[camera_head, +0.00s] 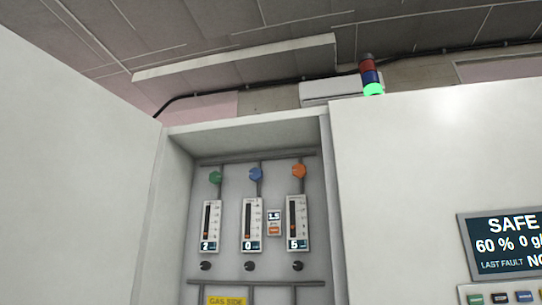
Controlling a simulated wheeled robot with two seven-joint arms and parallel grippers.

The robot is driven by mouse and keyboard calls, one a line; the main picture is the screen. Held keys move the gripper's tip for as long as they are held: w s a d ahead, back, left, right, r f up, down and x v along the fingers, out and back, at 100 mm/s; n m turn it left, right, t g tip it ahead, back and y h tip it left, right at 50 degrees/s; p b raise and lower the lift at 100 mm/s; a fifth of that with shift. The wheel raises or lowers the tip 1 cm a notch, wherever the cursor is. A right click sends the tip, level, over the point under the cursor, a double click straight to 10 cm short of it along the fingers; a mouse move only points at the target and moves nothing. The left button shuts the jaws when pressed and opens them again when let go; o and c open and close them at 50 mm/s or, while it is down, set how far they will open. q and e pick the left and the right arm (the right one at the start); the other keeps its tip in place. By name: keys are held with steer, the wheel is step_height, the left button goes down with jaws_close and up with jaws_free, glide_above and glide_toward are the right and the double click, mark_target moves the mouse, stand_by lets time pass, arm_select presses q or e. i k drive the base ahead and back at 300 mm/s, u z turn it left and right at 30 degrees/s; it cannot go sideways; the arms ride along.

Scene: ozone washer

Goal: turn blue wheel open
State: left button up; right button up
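The blue wheel (255,174) is a small knob on a vertical pipe inside an open cabinet recess, in the middle of a row of three. Below it is a gauge (251,225) that reads 0. A green wheel (215,177) is to its left above a gauge (210,227) reading 2. An orange wheel (298,170) is to its right above a gauge (297,223) that seems to read 5. Neither of my grippers shows in this view, and nothing touches the wheels.
White cabinet walls (70,190) flank the recess. A small 1.5 display (274,222) sits between two gauges, with dark knobs (250,266) below. A screen (503,245) reads SAFE at right. The signal tower (371,75) is lit green. The recess front is clear.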

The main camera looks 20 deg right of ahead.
mark_target(256, 174)
steer(key=z, duration=0.2)
steer(key=i, duration=0.55)
steer(key=u, duration=0.05)
steer(key=k, duration=0.6)
steer(key=u, duration=0.9)
steer(key=i, duration=0.6)
